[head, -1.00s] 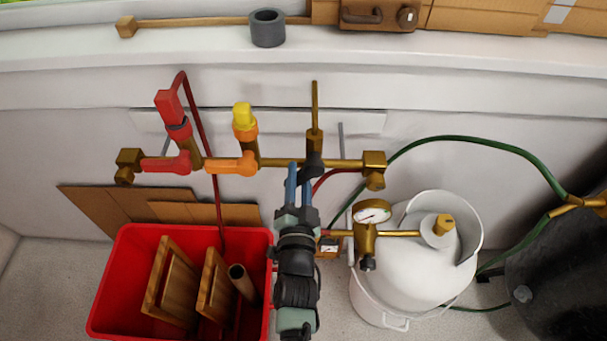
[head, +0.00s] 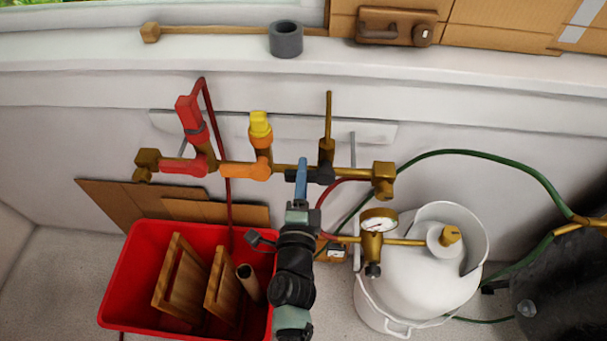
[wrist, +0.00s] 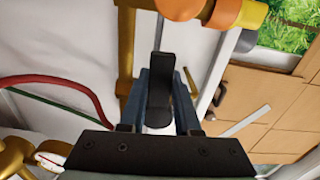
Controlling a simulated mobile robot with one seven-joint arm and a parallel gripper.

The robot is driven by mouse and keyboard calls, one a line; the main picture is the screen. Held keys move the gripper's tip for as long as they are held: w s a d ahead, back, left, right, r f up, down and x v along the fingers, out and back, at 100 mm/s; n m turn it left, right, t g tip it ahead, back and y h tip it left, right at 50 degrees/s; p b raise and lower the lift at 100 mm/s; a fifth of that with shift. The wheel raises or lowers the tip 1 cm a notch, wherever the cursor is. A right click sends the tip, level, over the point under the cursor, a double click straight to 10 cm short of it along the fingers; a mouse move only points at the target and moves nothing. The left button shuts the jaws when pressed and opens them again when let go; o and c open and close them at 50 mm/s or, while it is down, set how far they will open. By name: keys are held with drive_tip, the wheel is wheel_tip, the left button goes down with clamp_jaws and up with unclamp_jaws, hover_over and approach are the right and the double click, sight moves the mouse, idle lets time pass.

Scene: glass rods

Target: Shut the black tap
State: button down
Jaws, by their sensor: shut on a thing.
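The black tap (head: 322,175) is at the right end of the brass manifold, under an upright brass stem. Its black lever lies roughly along the pipe, pointing left like the red and orange levers. My gripper (head: 301,168) reaches up from below, its blue fingers at the lever's left part. In the wrist view, the black lever (wrist: 160,80) sits between the two blue fingers, which are shut on it. The fingers hide part of the lever in the head view.
The orange tap (head: 245,170) and red tap (head: 184,166) are to the left. A pressure gauge (head: 379,220) and white gas cylinder (head: 420,275) stand lower right. A red crate (head: 122,290) with wooden pieces is lower left. A red hose runs close right of my gripper.

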drive_tip(key=shift+r+m, duration=0.15)
drive_tip(key=shift+m, duration=0.25)
drive_tip(key=c, duration=0.6)
unclamp_jaws()
drive_tip(key=s+b, duration=0.2)
drive_tip(key=s, duration=1.1)
